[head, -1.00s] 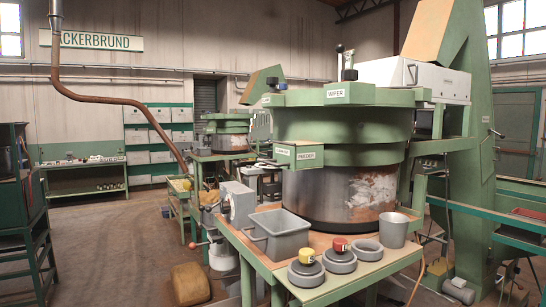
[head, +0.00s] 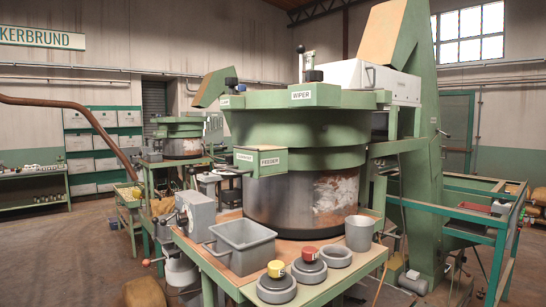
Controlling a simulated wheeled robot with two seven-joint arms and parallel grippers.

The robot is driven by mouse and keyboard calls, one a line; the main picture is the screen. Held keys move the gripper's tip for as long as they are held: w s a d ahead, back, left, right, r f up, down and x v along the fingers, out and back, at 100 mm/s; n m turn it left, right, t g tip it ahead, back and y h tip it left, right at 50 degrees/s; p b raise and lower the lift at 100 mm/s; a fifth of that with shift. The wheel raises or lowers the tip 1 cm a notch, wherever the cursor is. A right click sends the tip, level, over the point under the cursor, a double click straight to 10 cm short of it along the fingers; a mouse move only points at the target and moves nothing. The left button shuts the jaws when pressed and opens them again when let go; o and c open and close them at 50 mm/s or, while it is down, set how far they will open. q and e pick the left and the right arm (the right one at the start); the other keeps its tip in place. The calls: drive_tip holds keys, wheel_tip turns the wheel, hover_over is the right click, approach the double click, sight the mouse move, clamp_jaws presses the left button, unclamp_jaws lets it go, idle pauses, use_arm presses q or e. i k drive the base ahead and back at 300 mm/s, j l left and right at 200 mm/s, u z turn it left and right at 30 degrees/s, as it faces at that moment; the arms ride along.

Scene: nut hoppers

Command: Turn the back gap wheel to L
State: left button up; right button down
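The near green hopper (head: 290,125) stands on a wooden-topped bench, with a "WIPER" plate on its top beam and a "FEEDER" plate on a side box. A dark knob (head: 315,76) sits on the beam near the "WIPER" plate, beside an upright post with a black top. I cannot tell which of these, if either, is the back gap wheel, and no L mark is readable. Neither of my grippers is in view.
On the bench are a grey bin (head: 243,251), a yellow-topped weight (head: 276,282), a red-topped weight (head: 309,266), a grey ring (head: 336,257) and a grey cup (head: 359,234). A second green hopper (head: 180,130) stands behind left. Green rails (head: 470,232) bound the right. Floor at left is open.

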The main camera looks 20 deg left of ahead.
sight(229, 159)
drive_tip(key=j+z, duration=0.4)
drive_tip(key=j, duration=0.9)
drive_tip(key=j+z, duration=0.45)
drive_tip(key=j, duration=0.85)
